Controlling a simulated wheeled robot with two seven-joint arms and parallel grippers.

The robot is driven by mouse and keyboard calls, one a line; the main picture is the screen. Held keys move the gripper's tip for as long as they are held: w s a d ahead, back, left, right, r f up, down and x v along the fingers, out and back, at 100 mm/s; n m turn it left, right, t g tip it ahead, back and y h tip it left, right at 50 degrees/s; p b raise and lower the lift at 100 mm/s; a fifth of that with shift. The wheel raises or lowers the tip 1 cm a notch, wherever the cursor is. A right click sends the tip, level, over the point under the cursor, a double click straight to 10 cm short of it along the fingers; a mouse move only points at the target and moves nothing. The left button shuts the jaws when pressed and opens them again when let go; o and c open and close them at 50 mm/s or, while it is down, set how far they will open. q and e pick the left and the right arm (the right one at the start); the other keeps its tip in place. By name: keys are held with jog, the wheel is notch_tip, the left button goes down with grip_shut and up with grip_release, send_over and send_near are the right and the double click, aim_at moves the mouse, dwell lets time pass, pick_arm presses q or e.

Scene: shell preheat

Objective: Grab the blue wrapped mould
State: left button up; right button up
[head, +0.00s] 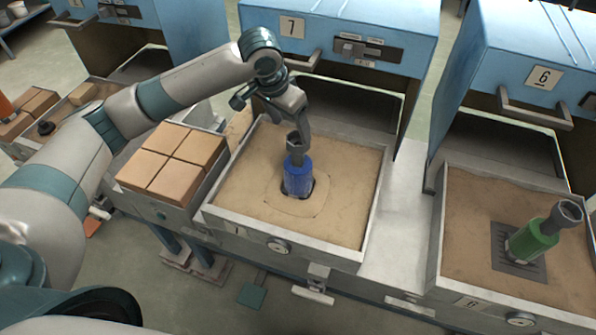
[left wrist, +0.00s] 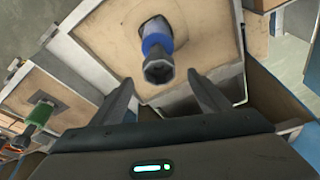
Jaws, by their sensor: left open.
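The blue wrapped mould (head: 298,178) stands nearly upright in the sand of the tray under number 7, with a grey metal cup on top. It also shows in the left wrist view (left wrist: 157,42), its cup facing the camera. My left gripper (head: 299,128) is open just above and behind the mould in the head view. In the left wrist view the mould lies ahead of the gap between the left gripper's fingers (left wrist: 160,78), with nothing held. Whether a finger touches the cup cannot be told. My right gripper is in neither view.
A green wrapped mould (head: 535,238) leans on a grate in the sand tray (head: 470,205) under number 6. Brown blocks (head: 172,160) sit left of the mould's tray (head: 372,205). Blue oven housings (head: 395,30) stand behind. A pale flat gap (head: 400,225) separates the trays.

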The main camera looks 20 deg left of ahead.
aim_at(300, 144)
pick_arm(q)
jog(key=p+x, duration=0.1)
jog(key=x, duration=0.5)
jog(key=shift+w+d+f+p, duration=0.1)
jog(key=shift+f+p, duration=0.2)
jog(key=shift+f, duration=0.1)
jog(key=shift+w+d+f+p, duration=0.1)
jog(key=shift+w+f+p, duration=0.05)
jog(key=shift+f+p, duration=0.2)
jog(key=p+x, duration=0.1)
jog(key=x, duration=0.2)
jog(key=shift+d+p, duration=0.15)
jog(key=shift+p, duration=0.15)
jog(key=shift+w+f, duration=0.25)
jog(key=shift+f, duration=0.35)
jog(key=shift+c, duration=0.7)
grip_shut()
jog(key=shift+r, duration=0.2)
